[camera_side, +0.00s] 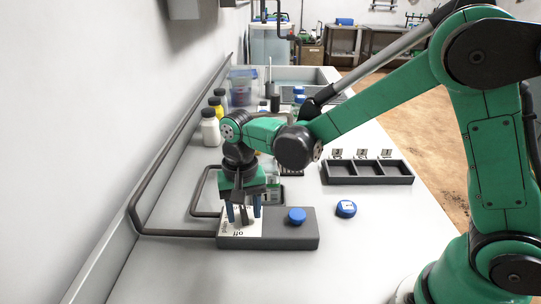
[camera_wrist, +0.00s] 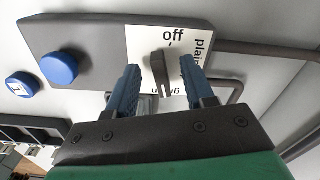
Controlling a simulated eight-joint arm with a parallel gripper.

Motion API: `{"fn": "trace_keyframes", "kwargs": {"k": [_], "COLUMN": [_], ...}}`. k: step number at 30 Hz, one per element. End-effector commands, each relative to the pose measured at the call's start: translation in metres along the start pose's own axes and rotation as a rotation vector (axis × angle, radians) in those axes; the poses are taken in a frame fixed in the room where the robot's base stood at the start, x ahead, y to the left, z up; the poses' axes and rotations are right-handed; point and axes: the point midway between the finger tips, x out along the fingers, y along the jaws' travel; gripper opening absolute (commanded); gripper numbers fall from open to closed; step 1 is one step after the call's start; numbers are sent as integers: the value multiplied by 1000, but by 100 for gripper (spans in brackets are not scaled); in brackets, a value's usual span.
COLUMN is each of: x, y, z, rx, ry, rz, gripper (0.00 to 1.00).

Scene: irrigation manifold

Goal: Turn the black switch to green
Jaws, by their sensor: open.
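The black switch (camera_wrist: 157,66) is a knob on a white label plate (camera_wrist: 197,28), which is fixed to a dark grey box (camera_wrist: 100,28). In the wrist view "off" is at the top of the plate, "plain" is at the right, and a partly covered word is at the bottom. A pale mark shows on the knob's lower end, towards that bottom word. My gripper (camera_wrist: 160,65) is open, with one blue finger on each side of the knob and gaps visible. In the side view my gripper (camera_side: 243,214) points down over the plate; its fingers largely hide the switch.
A blue button (camera_side: 297,215) sits on the box beside the plate. A loose blue cap (camera_side: 346,208) lies to its right. A dark compartment tray (camera_side: 367,172) stands behind. Bottles (camera_side: 210,128) and a dark pipe (camera_side: 150,208) line the wall. The front right table is clear.

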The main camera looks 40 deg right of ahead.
Motion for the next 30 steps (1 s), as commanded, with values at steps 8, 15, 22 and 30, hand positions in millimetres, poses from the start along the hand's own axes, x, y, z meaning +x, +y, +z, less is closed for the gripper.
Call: {"fn": "trace_keyframes", "kwargs": {"k": [8,15,22,30], "x": [-36,-52,-52,-69], "y": [0,0,0,20], "z": [0,0,0,2], "rx": [0,0,0,-78], "ry": [0,0,0,74], "rz": [0,0,0,-61], "gripper": [47,47,47,47]}}
